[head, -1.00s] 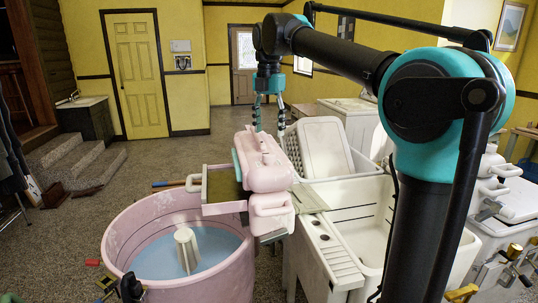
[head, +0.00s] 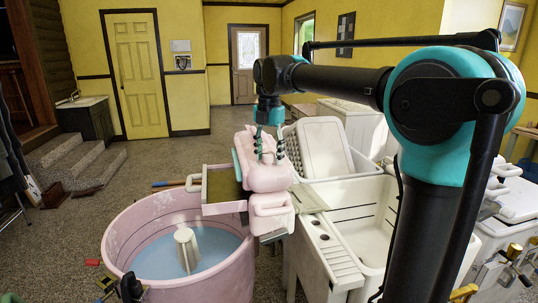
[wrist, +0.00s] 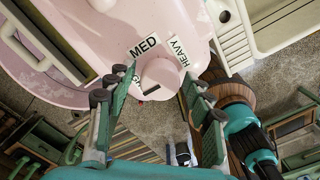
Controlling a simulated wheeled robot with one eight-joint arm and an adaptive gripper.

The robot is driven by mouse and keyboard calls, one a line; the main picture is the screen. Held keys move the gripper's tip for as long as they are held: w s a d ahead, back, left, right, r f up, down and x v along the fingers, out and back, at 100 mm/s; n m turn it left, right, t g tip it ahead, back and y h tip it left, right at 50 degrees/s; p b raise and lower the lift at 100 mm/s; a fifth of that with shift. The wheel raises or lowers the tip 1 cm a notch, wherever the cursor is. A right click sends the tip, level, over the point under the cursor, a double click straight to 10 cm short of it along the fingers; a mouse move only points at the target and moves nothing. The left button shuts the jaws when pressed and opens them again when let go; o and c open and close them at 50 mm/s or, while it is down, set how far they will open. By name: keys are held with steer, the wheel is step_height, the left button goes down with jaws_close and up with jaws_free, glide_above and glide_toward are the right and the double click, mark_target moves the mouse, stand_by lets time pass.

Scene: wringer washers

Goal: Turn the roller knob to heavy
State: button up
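The pink wringer head (head: 266,176) stands above the pink tub in the head view. In the wrist view its pink roller knob (wrist: 160,76) is a round dial near the middle. The HEAVY label (wrist: 179,51) is at the knob's upper right and the MED label (wrist: 145,46) at its upper left; a third label at the left is mostly hidden by a finger. My gripper (wrist: 158,88) is open, its fingertips on either side of the knob with gaps visible. In the head view my gripper (head: 269,158) hangs over the wringer top, hiding the knob.
The pink tub (head: 122,238) holds bluish water and a pale agitator (head: 186,248). A white double sink (head: 368,214) is right of the wringer, with a white ribbed board (head: 325,148) leaning in it. Open floor lies behind, toward the yellow door (head: 136,72).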

steer(key=c, duration=0.9)
